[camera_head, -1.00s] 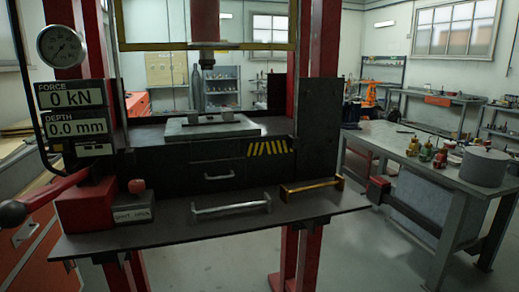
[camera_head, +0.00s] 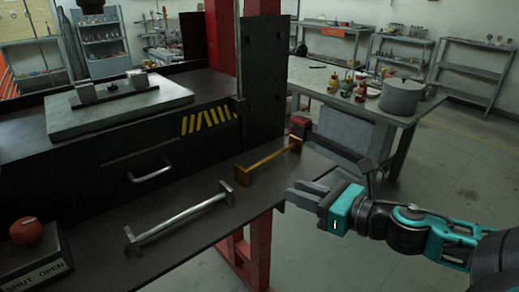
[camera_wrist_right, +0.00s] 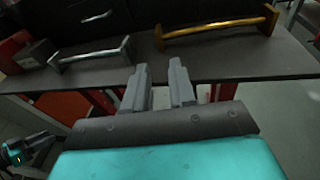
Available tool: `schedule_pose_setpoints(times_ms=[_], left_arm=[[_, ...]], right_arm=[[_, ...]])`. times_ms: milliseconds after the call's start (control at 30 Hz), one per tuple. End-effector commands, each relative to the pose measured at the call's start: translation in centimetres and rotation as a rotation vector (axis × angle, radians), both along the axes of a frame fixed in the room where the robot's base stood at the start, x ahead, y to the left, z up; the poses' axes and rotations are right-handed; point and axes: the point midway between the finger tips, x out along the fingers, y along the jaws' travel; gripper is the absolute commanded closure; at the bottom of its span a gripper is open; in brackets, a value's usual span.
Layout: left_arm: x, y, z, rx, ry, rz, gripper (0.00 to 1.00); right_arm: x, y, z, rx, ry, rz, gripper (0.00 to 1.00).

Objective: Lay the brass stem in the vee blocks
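Part of what looks like my left gripper (camera_wrist_right: 40,143) shows there, too small to read.
A steel bar (camera_head: 182,220) lies on supports left of the stem. A red-knobbed box marked SHUT OPEN (camera_head: 35,265) stands at lower left. A red press column (camera_head: 225,45) and dark side plate (camera_head: 265,75) rise behind the stem. A bench (camera_head: 345,105) stands beyond, right.

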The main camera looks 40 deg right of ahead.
Motion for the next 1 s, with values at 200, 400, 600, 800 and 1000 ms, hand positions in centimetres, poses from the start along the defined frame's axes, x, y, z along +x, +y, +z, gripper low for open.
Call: schedule_pose_setpoints(times_ms=[200,400,600,800,1000], left_arm=[[-0.3,0.0,-0.6,0.000,0.007,0.000,0.57],[-0.7,0.0,-1.6,0.001,0.017,0.000,0.57],[-0.7,0.0,-2.4,0.001,0.019,-0.001,0.57],[-0.7,-0.1,-2.8,0.001,0.018,-0.001,0.57],[-0.7,-0.1,-2.8,0.000,0.017,-0.002,0.57]], right_arm=[[1.4,0.8,0.3,-0.059,-0.025,0.031,0.75],[3.8,1.4,-0.1,-0.056,-0.026,0.029,0.75],[5.8,1.9,-0.4,-0.054,-0.025,0.026,0.75],[7.0,2.2,-0.6,-0.053,-0.022,0.025,0.75],[7.5,2.3,-0.7,-0.054,-0.019,0.023,0.75]])
